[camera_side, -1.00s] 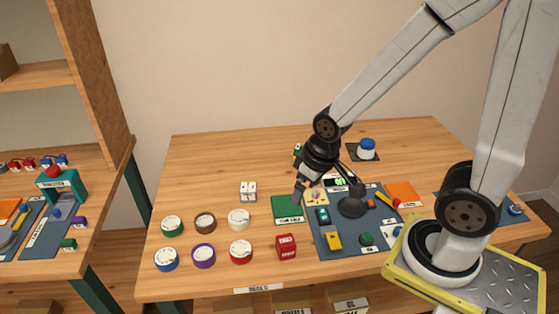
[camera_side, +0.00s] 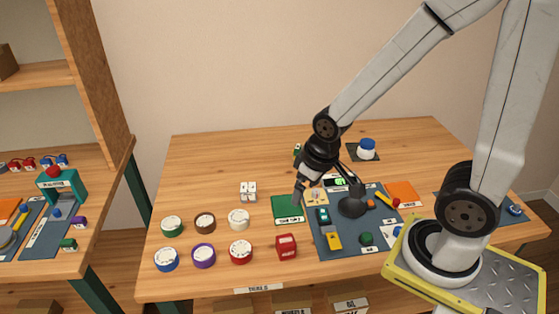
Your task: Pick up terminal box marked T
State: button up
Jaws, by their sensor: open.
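My gripper (camera_side: 326,188) is open and points down over the back left part of the dark blue mat, near the green square. Its fingers are spread, with no object seen held between them. No letter T can be read at this size, so I cannot tell which thing is the terminal box. A small tan piece (camera_side: 316,196) lies just below my gripper.
Several coloured rolls, among them a cream one (camera_side: 239,219), stand at the table's front left. The dark blue mat (camera_side: 341,252) holds tools and small parts. A blue-lidded jar (camera_side: 367,148) stands behind. The table's back left is clear.

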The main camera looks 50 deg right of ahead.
jog(key=m+t+y, duration=0.3)
jog(key=m+y, duration=0.6)
jog(key=m, duration=1.3)
send_over(254, 190)
jog(key=s+a, duration=0.2)
jog(key=s, duration=0.5)
notch_tip(254, 190, down, 13)
jog(key=shift+f, duration=0.15)
jog(key=w+d+f+m+t, duration=0.1)
jog(key=m, duration=0.1)
jog(key=w+d+f+m+t, duration=0.1)
jog(key=d+t, duration=0.1)
jog(key=w+d+f+m+t, duration=0.1)
jog(key=d+m, duration=0.1)
jog(key=shift+w+d+m, duration=0.1)
jog(key=shift+d+m, duration=0.1)
jog(key=shift+m, duration=0.1)
jog(key=shift+w+d+f+m+t, duration=0.2)
jog(key=shift+d+f+m+t, duration=0.1)
jog(key=shift+d+t, duration=0.15)
jog(key=shift+w+a+f+h, duration=0.15)
jog(key=shift+w+a+f, duration=0.1)
jog(key=shift+w+a, duration=0.2)
jog(key=shift+w+a+f+h, duration=0.2)
jog(key=shift+w+a, duration=0.15)
jog(key=shift+w, duration=0.15)
jog(key=shift+a, duration=0.1)
